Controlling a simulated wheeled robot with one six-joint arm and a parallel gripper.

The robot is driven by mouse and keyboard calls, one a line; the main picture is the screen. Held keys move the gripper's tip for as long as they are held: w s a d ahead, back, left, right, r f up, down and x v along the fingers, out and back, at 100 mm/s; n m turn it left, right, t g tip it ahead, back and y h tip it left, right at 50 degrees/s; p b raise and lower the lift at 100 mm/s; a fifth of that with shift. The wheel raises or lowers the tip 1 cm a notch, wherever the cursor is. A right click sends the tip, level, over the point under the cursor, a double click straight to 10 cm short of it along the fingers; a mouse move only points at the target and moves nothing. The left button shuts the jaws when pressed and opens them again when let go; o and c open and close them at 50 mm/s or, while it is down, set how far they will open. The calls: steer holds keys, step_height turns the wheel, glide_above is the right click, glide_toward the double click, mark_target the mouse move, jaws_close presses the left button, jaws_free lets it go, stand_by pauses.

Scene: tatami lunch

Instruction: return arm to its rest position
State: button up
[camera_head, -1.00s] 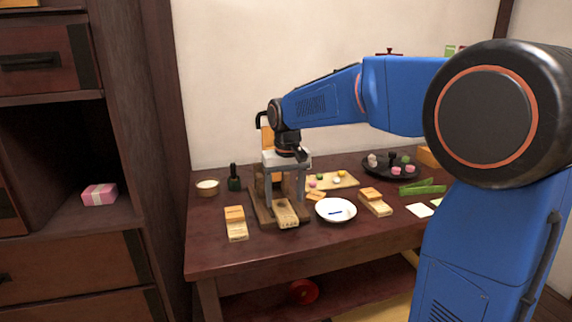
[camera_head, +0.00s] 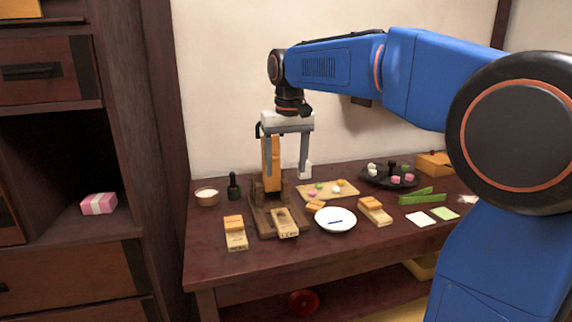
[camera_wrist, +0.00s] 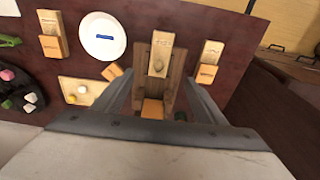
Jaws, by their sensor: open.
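My gripper (camera_head: 286,172) is open and empty, pointing down above the back of the wooden stand (camera_head: 262,218) on the dark table. Its two grey fingers are apart. An orange-brown upright block (camera_head: 271,163) of the stand shows between or behind the fingers; the head view does not settle which. In the wrist view the stand (camera_wrist: 172,92) lies below, between the fingers. A pale wooden block with dark writing (camera_head: 285,223) lies on the front of the stand, apart from my gripper. My blue arm reaches in from the right.
A white plate (camera_head: 335,219) with a small blue item, wooden blocks (camera_head: 236,233), a board with small sweets (camera_head: 327,191), a dark tray (camera_head: 390,181), a green bottle (camera_head: 234,187) and a cup (camera_head: 207,197) stand around. A shelf cabinet (camera_head: 110,140) rises at the left.

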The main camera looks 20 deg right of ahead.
steer(key=shift+s, duration=0.1)
steer(key=s+d+f+t, duration=0.1)
steer(key=s+d+f, duration=0.1)
steer(key=s+f, duration=0.4)
steer(key=s+d+f+t, duration=0.1)
steer(key=s+f, duration=0.6)
steer(key=s, duration=0.7)
steer(key=s+d+f+t, duration=0.1)
steer(key=s+d+f, duration=0.3)
steer(key=s, duration=0.7)
step_height(320, 180, down, 2)
steer(key=shift+f, duration=0.25)
